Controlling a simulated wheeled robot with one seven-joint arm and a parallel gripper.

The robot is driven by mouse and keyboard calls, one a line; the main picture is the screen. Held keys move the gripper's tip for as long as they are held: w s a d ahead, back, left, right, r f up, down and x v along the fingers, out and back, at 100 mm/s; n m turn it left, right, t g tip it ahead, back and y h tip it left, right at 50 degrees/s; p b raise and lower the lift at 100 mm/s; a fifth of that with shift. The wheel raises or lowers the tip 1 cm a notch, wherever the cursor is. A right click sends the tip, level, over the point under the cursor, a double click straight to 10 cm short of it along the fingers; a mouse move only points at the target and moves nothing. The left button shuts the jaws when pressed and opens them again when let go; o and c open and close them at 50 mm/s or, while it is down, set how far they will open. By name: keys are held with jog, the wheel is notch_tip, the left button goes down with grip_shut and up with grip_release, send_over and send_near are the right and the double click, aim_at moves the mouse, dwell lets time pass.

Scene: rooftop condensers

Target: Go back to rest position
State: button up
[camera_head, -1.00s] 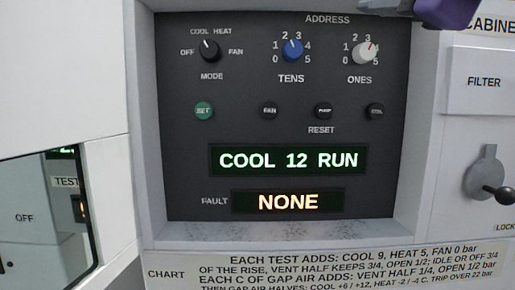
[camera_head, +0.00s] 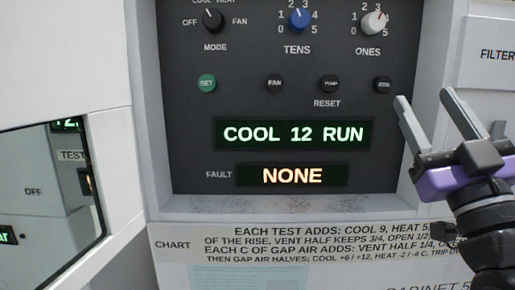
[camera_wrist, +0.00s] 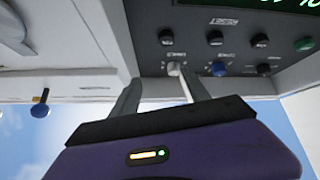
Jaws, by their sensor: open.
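My gripper (camera_head: 422,122) is at the right of the head view, with a purple body and two grey fingers. The fingers are apart and nothing shows between them. They point up and left, in front of the right edge of the dark control panel (camera_head: 190,140). In the wrist view my gripper (camera_wrist: 160,92) also shows empty, with the panel beyond it. The panel's green display (camera_head: 293,133) reads COOL 12 RUN and the fault display (camera_head: 292,175) reads NONE.
The panel has a mode knob (camera_head: 212,20), a blue tens knob (camera_head: 299,19), a white ones knob (camera_head: 374,22) and a green SET button (camera_head: 207,83). A chart label (camera_head: 200,243) runs below. A mirror-like pane (camera_head: 50,195) is at left. My arm covers the right side.

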jog(key=s+f+m+g+h, duration=0.1)
jog(key=s+f+m+h, duration=0.3)
jog(key=f, duration=0.9)
jog(key=s+f+m+g+h, duration=0.1)
jog(key=s+f+m+g, duration=0.3)
jog(key=f, duration=0.9)
jog(key=s+a+f+n+g+y, duration=0.1)
jog(key=s+a+f+n+g, duration=0.1)
jog(key=s+f, duration=0.9)
jog(key=s+a+f+n+g+y, duration=0.2)
jog(key=s+f+g, duration=0.2)
jog(key=s+f, duration=0.6)
jog(key=s, duration=0.6)
jog(key=shift+s+a+f, duration=0.35)
jog(key=shift+f, duration=0.05)
jog(key=shift+s+r, duration=0.35)
jog(key=shift+s, duration=0.2)
